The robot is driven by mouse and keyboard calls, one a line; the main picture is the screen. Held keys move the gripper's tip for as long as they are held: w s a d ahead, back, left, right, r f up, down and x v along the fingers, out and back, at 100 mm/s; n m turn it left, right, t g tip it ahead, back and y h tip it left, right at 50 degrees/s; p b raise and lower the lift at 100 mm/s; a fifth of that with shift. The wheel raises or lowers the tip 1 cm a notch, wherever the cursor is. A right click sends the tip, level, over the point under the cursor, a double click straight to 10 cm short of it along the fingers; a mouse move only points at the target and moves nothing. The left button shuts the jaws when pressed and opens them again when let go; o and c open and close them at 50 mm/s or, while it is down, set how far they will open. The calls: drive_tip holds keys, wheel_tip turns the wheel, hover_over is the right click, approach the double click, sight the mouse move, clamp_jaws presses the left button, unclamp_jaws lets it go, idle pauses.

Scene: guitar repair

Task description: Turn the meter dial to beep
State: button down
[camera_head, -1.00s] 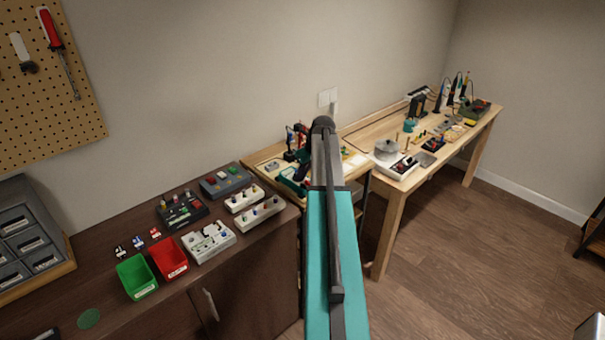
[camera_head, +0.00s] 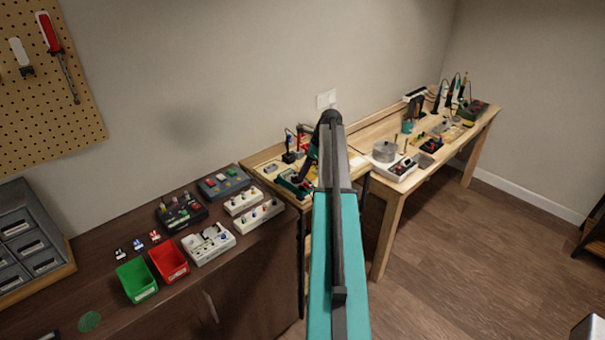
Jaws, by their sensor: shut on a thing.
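The meter (camera_head: 291,181) appears to be the small dark teal device on the small wooden table, just left of my arm. Its dial is too small to make out, and no dial setting can be read. My arm reaches away over the floor and bends down at its far black joint. My gripper (camera_head: 306,176) is at the low end of the teal wrist, right at the meter, and is shut on what seems to be its dial. The fingertips are tiny and partly lost against the meter. My arm covers the right part of that table.
A dark cabinet top at left holds a green bin (camera_head: 136,280), a red bin (camera_head: 169,262) and several pedals and boxes. A long wooden bench (camera_head: 388,205) at right carries a round tin (camera_head: 384,151) and tools. A wall with an outlet stands behind.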

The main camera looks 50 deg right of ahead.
drive_tip(key=n, duration=0.2)
drive_tip(key=n+g+y, duration=0.1)
drive_tip(key=shift+w+d+n, duration=0.3)
drive_tip(key=shift+w+d, duration=0.05)
drive_tip(key=shift+w+n+g, duration=0.15)
drive_tip(key=shift+n+g, duration=0.25)
drive_tip(key=shift+n, duration=0.7)
drive_tip(key=c, duration=1.8)
unclamp_jaws()
drive_tip(key=shift+c, duration=0.2)
drive_tip(key=shift+d+r, duration=0.1)
drive_tip(key=v, duration=1.3)
drive_tip(key=shift+d+r+p, duration=0.2)
drive_tip(key=shift+p, duration=0.2)
